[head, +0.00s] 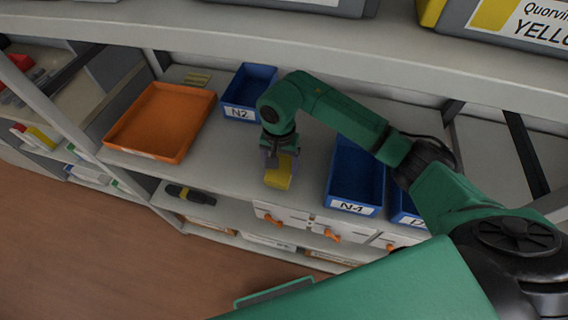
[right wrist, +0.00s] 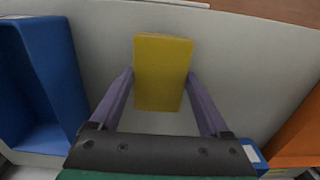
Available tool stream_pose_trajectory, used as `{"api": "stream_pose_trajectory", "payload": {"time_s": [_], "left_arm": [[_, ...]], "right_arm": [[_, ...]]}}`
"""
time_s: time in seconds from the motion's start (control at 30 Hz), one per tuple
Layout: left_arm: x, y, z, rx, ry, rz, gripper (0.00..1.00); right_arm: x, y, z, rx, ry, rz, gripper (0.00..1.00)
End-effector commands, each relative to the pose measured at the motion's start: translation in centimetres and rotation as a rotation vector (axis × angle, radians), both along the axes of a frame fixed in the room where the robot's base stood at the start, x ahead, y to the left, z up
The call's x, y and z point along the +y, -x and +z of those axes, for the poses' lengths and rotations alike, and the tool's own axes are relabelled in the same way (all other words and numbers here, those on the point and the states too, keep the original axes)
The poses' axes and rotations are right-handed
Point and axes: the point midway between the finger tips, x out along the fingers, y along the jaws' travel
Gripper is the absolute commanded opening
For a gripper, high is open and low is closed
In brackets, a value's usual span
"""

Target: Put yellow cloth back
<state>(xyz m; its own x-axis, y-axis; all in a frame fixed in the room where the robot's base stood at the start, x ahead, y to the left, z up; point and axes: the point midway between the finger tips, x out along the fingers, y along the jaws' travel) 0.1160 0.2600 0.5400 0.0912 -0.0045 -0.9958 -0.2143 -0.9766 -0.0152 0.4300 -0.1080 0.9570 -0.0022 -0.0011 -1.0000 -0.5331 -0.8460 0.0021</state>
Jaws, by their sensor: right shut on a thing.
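The yellow cloth (head: 279,173) is a small folded yellow block between the fingers of my right gripper (head: 279,158), at the middle shelf. In the right wrist view the cloth (right wrist: 162,72) is upright between the two purple fingers of the gripper (right wrist: 160,82), which are shut on its sides. I cannot tell whether the cloth touches the shelf board. My left gripper is not in view.
On the shelf (head: 235,150) are an orange tray (head: 163,118) at left, a blue bin marked N2 (head: 246,90) behind, and a blue bin marked N4 (head: 354,180) at right. White drawers (head: 285,217) with orange handles hang below.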

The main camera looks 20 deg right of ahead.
Motion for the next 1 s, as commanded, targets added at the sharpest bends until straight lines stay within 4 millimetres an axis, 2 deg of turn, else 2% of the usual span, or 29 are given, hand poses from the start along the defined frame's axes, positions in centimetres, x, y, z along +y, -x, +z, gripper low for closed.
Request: {"api": "stream_pose_trajectory", "payload": {"time_s": [0.03,0.13,0.47,0.5,0.53,0.83,0.93,1.0], "left_arm": [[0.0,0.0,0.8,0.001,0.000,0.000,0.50],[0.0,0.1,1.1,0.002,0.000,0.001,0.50],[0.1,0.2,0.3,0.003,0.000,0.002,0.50],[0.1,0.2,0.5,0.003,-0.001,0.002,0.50],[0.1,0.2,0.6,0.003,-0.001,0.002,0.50],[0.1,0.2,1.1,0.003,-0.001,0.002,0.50],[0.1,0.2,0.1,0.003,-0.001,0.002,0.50],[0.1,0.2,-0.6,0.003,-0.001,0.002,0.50]], "right_arm": [[0.1,0.1,-0.7,0.005,-0.001,-0.002,0.28],[0.0,0.1,-2.1,0.003,-0.001,-0.001,0.28],[0.0,0.0,-2.9,-0.001,0.000,0.000,0.28],[0.0,0.0,-2.7,-0.001,-0.001,0.000,0.95],[0.0,0.0,-2.7,-0.001,-0.001,0.000,1.00],[0.0,0.0,-2.2,0.000,-0.001,-0.001,1.00],[0.0,-0.2,-1.5,-0.006,-0.001,0.000,1.00],[0.0,-0.2,-0.2,-0.007,0.000,0.000,1.00]]}}
